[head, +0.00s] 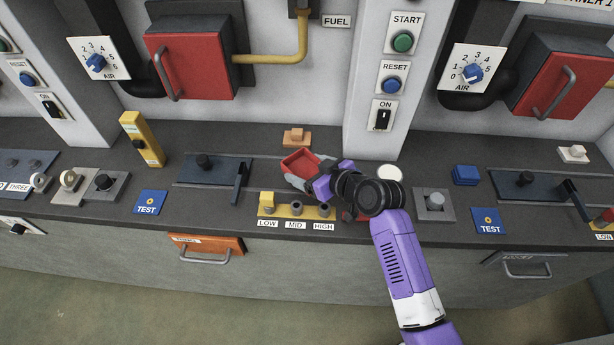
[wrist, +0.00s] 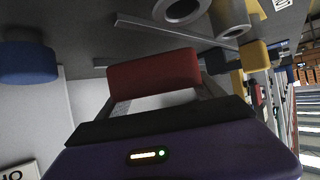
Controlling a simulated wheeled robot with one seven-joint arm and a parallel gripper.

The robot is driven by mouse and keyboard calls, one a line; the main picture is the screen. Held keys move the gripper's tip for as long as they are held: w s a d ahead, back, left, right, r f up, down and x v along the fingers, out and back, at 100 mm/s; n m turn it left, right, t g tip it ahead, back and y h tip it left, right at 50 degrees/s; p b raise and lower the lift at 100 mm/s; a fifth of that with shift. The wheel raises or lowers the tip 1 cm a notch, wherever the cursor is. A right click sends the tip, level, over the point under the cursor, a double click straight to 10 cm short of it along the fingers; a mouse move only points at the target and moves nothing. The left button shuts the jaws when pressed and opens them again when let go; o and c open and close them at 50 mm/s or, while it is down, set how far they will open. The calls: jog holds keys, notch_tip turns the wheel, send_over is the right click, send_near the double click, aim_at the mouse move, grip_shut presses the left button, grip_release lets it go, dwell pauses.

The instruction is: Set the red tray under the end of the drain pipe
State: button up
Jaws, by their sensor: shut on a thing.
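The red tray (head: 299,160) is a small open-topped tray over the middle of the dark counter, tilted in the head view. My gripper (head: 306,178) is shut on it from the right front side. In the wrist view the tray (wrist: 155,72) shows as a red wall between the fingertips of my gripper (wrist: 155,90). I cannot tell how far it is above the counter. I cannot make out for sure which part is the drain pipe or where its end is; my wrist hides some of the counter.
An orange block (head: 296,137) stands behind the tray. A yellow strip (head: 290,208) with LOW, MID and HIGH labels lies in front. A dark slide plate (head: 214,170) is to the left, and a white disc (head: 390,173) to the right. A wall pillar (head: 372,110) rises behind.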

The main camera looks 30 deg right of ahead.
aim_at(307, 178)
jog(key=shift+f, duration=1.75)
jog(key=shift+f, duration=0.2)
jog(key=o, duration=1.7)
jog(key=shift+r, duration=0.1)
